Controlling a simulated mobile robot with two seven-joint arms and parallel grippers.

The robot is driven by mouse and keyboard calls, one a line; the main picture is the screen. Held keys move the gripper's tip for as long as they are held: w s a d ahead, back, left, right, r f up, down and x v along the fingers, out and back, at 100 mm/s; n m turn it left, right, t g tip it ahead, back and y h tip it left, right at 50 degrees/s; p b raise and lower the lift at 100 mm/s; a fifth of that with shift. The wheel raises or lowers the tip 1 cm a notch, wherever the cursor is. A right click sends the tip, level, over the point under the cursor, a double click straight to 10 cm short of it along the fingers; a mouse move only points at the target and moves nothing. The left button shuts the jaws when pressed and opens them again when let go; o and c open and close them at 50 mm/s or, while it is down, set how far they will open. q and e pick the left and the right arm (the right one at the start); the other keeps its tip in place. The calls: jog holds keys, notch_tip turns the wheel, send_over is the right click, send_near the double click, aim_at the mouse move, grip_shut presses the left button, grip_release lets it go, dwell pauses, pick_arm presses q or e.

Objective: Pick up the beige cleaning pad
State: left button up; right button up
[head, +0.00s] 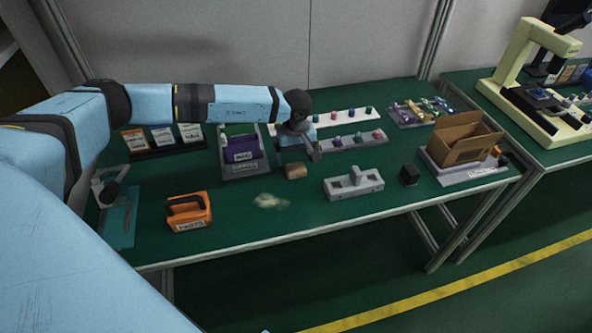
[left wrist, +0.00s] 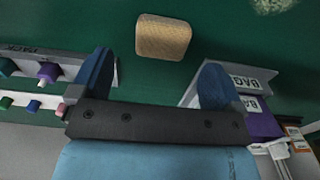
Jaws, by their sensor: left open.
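The beige cleaning pad (head: 295,171) is a small block on the green tabletop, near the middle of the table in the head view. In the left wrist view the pad (left wrist: 163,38) lies flat and unobstructed, beyond the fingertips and between their lines. My left gripper (head: 297,153) is above the pad and just behind it, pointing down. In the left wrist view my left gripper (left wrist: 157,80) has its two blue fingers spread wide with nothing between them. It is apart from the pad. My right gripper does not show.
A grey bin with purple contents (head: 241,160) stands just left of the gripper. A grey fixture (head: 352,186) stands to the right, by a black block (head: 409,175). An orange parts holder (head: 188,212) and a pale spill (head: 270,201) are in front. A cardboard box (head: 466,140) stands farther right.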

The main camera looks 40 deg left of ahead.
aim_at(296, 167)
pick_arm(q)
jog(key=f, duration=0.5)
jog(key=shift+s, duration=0.2)
jog(key=shift+d, duration=0.1)
jog(key=c, duration=1)
jog(key=shift+r, duration=0.2)
notch_tip(296, 167, up, 20)
jog(key=shift+f, duration=0.1)
